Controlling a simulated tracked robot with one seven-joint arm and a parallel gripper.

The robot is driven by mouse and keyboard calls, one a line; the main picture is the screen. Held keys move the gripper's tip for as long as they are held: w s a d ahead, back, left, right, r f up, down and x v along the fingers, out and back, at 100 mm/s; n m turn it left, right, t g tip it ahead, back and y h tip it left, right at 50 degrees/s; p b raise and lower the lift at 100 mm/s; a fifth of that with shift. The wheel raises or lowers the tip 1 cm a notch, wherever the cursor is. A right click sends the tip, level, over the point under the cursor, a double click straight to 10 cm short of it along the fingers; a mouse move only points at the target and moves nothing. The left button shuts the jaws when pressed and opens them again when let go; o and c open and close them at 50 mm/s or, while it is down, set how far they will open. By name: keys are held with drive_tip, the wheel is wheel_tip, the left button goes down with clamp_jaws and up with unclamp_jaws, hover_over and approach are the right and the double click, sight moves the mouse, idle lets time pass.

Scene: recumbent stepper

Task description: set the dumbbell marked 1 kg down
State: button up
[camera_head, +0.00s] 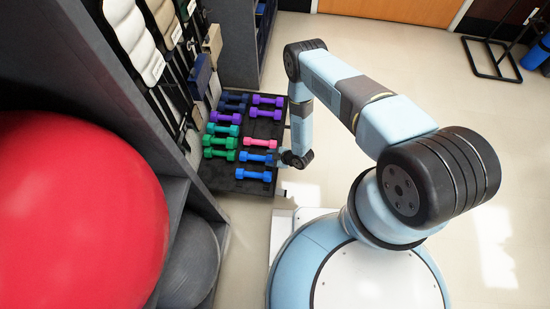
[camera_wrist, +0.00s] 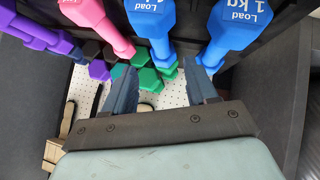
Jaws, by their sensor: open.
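In the head view, two blue dumbbells lie on the black rack, a farther one (camera_head: 257,158) and a nearer one (camera_head: 253,175). In the wrist view, the right blue dumbbell (camera_wrist: 240,28) shows "Load" and "1 kg". The left blue dumbbell (camera_wrist: 151,25) shows "Load"; its lower marking is cut off. My gripper (camera_head: 278,157) is at the right end of the farther blue dumbbell. In the wrist view, my gripper (camera_wrist: 161,80) has its fingers apart with nothing clamped between them. The right fingertip overlaps the right dumbbell's far end; I cannot tell whether they touch.
The black rack (camera_head: 226,179) also holds a pink dumbbell (camera_head: 260,142) and several purple, green and teal ones close by. A shelf with a big red ball (camera_head: 80,210) and a grey ball (camera_head: 192,268) stands at left. Open floor (camera_head: 480,130) lies to the right.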

drive_tip(key=shift+v, duration=1.2)
